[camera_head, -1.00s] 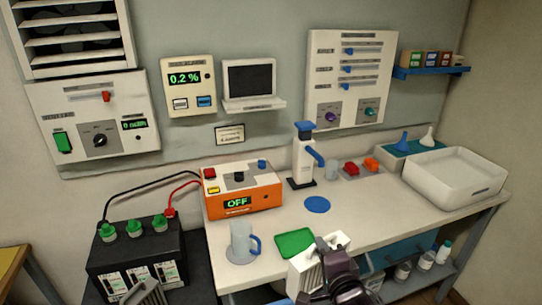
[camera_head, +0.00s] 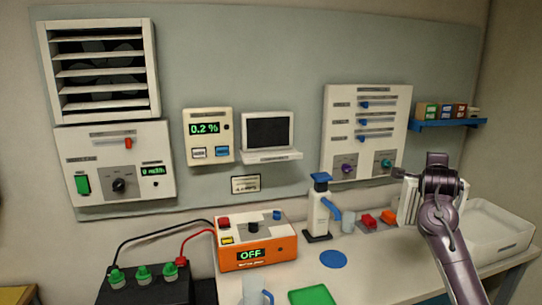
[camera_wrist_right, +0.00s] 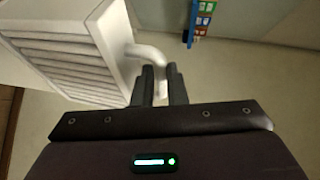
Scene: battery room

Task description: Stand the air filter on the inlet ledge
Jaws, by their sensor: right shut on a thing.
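The air filter (camera_head: 408,202) is a white pleated block with a pale looped handle; it is partly hidden behind my right gripper (camera_head: 438,170) in the head view. In the right wrist view, the filter (camera_wrist_right: 72,48) hangs to the left, and the gripper (camera_wrist_right: 161,75) is shut on its handle. Both are in the air over the right side of the bench. What looks like the inlet ledge (camera_head: 272,157) juts from the wall below a white-framed dark square, left of the filter and apart from it. My left gripper is out of view.
Between the filter and the ledge, a white control panel (camera_head: 366,132) with sliders is on the wall. Below stand a white pump bottle (camera_head: 318,212) and an orange OFF unit (camera_head: 257,242). A blue shelf (camera_head: 448,124) with small boxes and a white basin (camera_head: 490,240) are at right.

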